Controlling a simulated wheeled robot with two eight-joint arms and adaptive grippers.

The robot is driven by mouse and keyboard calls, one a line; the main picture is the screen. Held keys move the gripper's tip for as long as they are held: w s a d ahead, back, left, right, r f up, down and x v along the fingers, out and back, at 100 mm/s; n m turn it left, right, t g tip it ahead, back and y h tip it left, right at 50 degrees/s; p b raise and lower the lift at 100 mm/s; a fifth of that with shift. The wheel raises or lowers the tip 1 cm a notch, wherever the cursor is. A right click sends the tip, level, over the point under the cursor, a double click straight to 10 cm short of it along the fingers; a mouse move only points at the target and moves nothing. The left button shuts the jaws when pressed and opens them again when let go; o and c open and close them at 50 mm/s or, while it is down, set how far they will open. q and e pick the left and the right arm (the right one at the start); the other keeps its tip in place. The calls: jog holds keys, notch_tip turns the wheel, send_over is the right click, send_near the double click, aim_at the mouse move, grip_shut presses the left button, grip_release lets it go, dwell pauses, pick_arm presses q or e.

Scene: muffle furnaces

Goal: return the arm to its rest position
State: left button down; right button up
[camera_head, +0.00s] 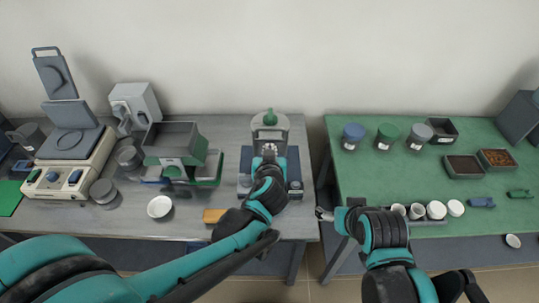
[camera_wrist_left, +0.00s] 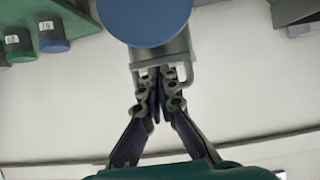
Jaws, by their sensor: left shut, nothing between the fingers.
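My left arm, teal and black, reaches in from the left over the grey table. Its gripper (camera_head: 268,150) is in front of a grey device with a green top (camera_head: 270,122). In the left wrist view the left gripper's fingers (camera_wrist_left: 157,75) are together with nothing between them. Their tips lie close to a grey, handle-like frame under a round blue part (camera_wrist_left: 158,18); I cannot tell whether they touch. My right arm is at the lower right, and its gripper (camera_head: 323,214) is near the gap between the tables; its finger state is unclear.
The grey table (camera_head: 225,140) holds a balance-like instrument (camera_head: 70,165), a grey and green box (camera_head: 175,145), a white dish (camera_head: 160,207) and a yellow-brown block (camera_head: 213,215). The green table (camera_head: 380,180) holds lidded jars (camera_head: 388,135), trays (camera_head: 464,167) and white cups (camera_head: 436,210).

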pick_arm(q)
jog(key=r+v, duration=0.1)
jog(key=v, duration=0.6)
jog(key=shift+a, duration=0.15)
jog(key=s+a+f+g+y, duration=0.1)
jog(key=s+a+f+g, duration=0.1)
jog(key=a, duration=0.4)
jog(key=s+a+f+g+y, duration=0.1)
jog(key=s+a+f, duration=0.1)
jog(key=a, duration=0.5)
jog(key=s+a+f+g+h, duration=0.1)
jog(key=s+a, duration=0.1)
jog(key=s, duration=0.2)
jog(key=s+a+f+g+h+b, duration=0.1)
jog(key=s+a+g, duration=0.1)
jog(key=s, duration=0.3)
jog(key=shift+a+f, duration=0.3)
jog(key=shift+f, duration=0.1)
